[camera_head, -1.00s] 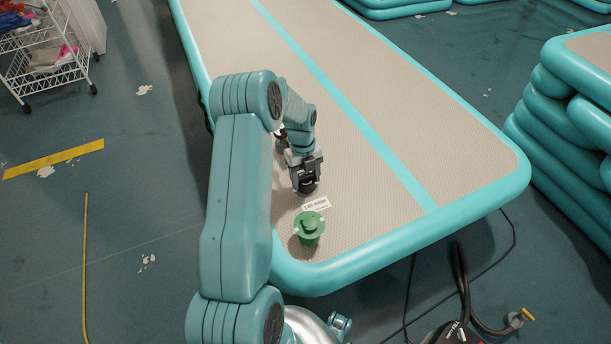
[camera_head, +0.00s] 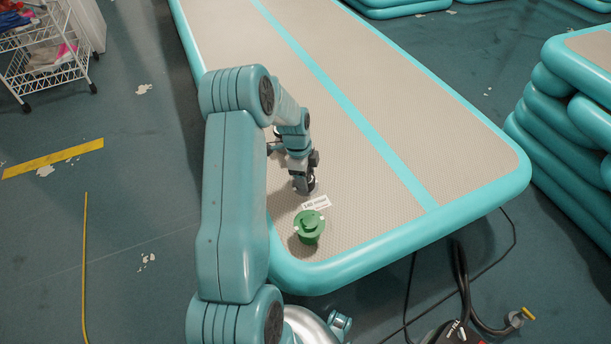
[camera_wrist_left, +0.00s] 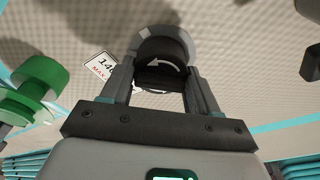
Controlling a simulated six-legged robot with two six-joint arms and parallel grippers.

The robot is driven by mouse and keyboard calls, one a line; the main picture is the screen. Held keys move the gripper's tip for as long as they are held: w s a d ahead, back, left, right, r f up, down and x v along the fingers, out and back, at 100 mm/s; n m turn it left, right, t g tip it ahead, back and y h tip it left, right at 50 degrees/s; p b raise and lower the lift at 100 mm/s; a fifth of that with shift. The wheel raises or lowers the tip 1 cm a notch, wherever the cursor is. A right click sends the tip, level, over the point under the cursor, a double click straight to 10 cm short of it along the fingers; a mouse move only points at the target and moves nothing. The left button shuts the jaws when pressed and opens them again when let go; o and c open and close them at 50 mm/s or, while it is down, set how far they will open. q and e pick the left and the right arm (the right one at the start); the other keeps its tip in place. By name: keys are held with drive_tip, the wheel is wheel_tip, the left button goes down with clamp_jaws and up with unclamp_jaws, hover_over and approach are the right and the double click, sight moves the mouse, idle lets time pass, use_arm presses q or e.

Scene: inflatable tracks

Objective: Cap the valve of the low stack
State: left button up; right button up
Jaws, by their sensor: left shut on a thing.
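The low track (camera_head: 400,110) is a grey mat with a teal rim and a teal stripe. My left gripper (camera_head: 304,188) points down at its near end. In the left wrist view, my left gripper (camera_wrist_left: 160,80) is shut on a black cap (camera_wrist_left: 160,72) with a white curved arrow. A pale grey ring (camera_wrist_left: 180,38) shows around and behind the cap; I cannot tell whether the cap is seated in it. A green flanged piece (camera_head: 309,226) stands on the mat nearer the corner, apart from the gripper.
A white printed label (camera_head: 316,202) lies on the mat between the gripper and the green piece. A taller teal stack (camera_head: 570,130) stands at the right. A black hose (camera_head: 465,285) lies on the floor near the mat's near end. A white wire cart (camera_head: 45,60) is at upper left.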

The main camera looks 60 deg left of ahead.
use_arm(q)
drive_tip(key=shift+n, duration=0.4)
drive_tip(key=n, duration=0.4)
drive_tip(key=shift+y, duration=0.3)
drive_tip(key=o, duration=1.1)
drive_tip(key=r+p, duration=0.1)
drive_tip(key=r, duration=0.4)
drive_tip(key=s+r+p, duration=0.1)
drive_tip(key=r+p, duration=0.1)
drive_tip(key=r, duration=0.3)
drive_tip(key=s+r+p, duration=0.1)
drive_tip(key=r+p, duration=0.1)
drive_tip(key=r, duration=0.4)
drive_tip(key=shift+s+a+r, duration=0.1)
drive_tip(key=shift+s+a, duration=0.05)
drive_tip(key=shift+a, duration=0.25)
